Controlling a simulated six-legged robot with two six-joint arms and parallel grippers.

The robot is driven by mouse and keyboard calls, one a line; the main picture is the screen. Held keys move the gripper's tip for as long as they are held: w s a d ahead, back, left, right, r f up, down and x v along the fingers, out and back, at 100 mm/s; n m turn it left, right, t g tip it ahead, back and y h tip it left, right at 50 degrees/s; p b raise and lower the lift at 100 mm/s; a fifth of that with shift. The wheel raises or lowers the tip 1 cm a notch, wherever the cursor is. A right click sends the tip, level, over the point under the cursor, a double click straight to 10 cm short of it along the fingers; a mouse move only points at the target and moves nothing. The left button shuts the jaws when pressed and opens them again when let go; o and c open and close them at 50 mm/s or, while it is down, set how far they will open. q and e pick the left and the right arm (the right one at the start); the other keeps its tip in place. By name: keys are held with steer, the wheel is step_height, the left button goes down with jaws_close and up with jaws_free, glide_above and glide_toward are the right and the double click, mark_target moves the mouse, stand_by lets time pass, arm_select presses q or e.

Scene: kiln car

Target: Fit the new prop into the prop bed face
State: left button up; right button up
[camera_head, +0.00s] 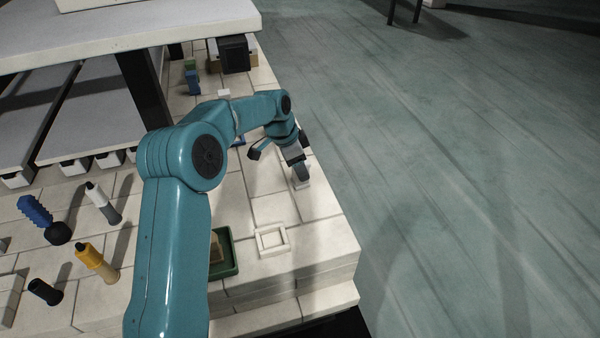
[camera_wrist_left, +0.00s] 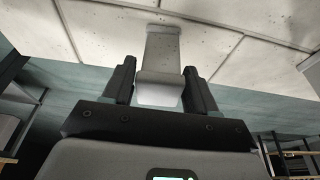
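My left gripper (camera_head: 299,167) points down near the right edge of the pale block deck. In the left wrist view (camera_wrist_left: 160,85) its two dark fingers lie close along both sides of a pale grey, block-like prop (camera_wrist_left: 160,55) and seem shut on it. The prop's far end is at or close to the deck; whether it touches is unclear. In the head view the prop (camera_head: 302,181) shows only as a small pale piece below the fingers. A pale square frame with a recess (camera_head: 272,240), perhaps the prop bed face, lies nearer on the deck. My right gripper is not in view.
A green tray (camera_head: 226,262) with a tan block stands beside the frame, partly behind my left arm. Several bottle-like tools, including a yellow one (camera_head: 97,262) and a blue brush (camera_head: 36,211), stand at left. A raised shelf (camera_head: 130,29) overhangs the back. Open floor lies right.

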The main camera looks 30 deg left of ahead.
arm_select(q)
steer(key=c, duration=0.8)
steer(key=shift+r+p, duration=0.4)
steer(key=shift+r, duration=0.1)
steer(key=shift+r+p, duration=1.5)
steer(key=shift+r, duration=0.2)
steer(key=shift+f+m, duration=0.1)
steer(key=shift+m, duration=0.2)
